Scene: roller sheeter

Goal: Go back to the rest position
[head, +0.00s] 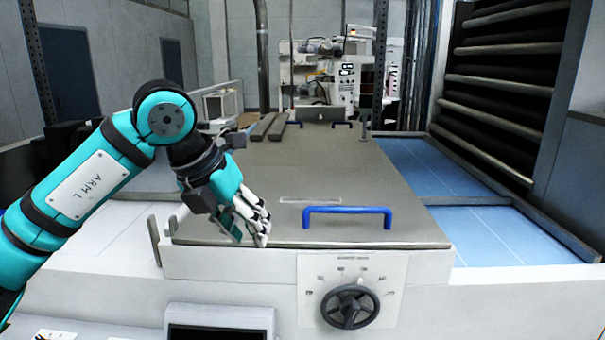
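My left gripper (252,228) hangs over the front left part of the grey metal cover (330,175) of the sheeter, fingers pointing down. Its fingers look close together, but their gap cannot be made out clearly. It is left of the blue handle (347,211) and apart from it. Nothing shows between its fingers. Whether the fingertips touch the cover cannot be told. My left arm (95,175), teal and marked ARM L, comes in from the left. My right gripper is not in view.
A dark handwheel (350,306) sits on the white front panel below the cover. A small dark screen (218,332) is to its left. Blue surfaces (480,232) and a rack of dark rollers (500,85) stand on the right. Two dark bars (268,126) lie at the cover's back left.

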